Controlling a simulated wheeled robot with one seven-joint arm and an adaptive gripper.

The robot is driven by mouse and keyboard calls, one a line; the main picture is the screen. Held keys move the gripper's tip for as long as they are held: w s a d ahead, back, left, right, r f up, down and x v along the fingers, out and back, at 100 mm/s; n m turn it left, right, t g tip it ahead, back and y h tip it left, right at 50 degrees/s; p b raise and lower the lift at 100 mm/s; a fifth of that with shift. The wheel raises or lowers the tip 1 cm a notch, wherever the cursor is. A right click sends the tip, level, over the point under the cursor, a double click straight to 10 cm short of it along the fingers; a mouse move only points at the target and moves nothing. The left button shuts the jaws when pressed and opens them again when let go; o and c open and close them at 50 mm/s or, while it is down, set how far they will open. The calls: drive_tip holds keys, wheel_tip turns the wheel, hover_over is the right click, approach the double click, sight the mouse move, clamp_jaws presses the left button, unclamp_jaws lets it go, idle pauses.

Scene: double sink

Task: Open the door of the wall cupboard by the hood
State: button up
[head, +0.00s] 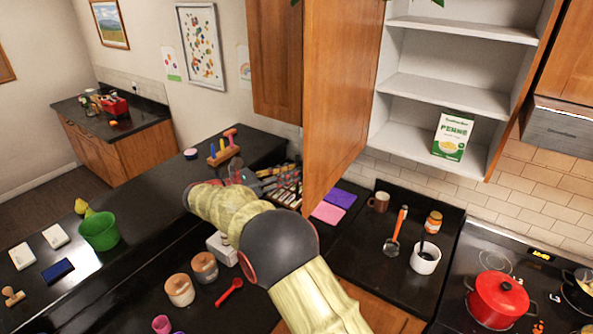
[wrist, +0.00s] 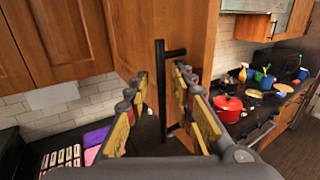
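The wall cupboard (head: 430,85) beside the hood stands open, showing white shelves. Its wooden door (head: 338,90) is swung far out from the cupboard front, seen at a steep slant in the head view. In the wrist view the door (wrist: 200,30) fills the middle and carries a black bar handle (wrist: 161,85). My gripper (wrist: 160,105) is open, with one finger on each side of the handle and visible gaps between fingers and bar. In the head view my arm hides most of the gripper, and the handle does not show.
A penne box (head: 453,136) stands on the cupboard's bottom shelf. The hood (head: 560,125) is to the right, above a stove with a red pot (head: 497,300). A mug (head: 380,201) and a white cup (head: 425,258) stand on the counter below. Another closed cupboard (head: 275,60) is at left.

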drive_tip(key=v, duration=1)
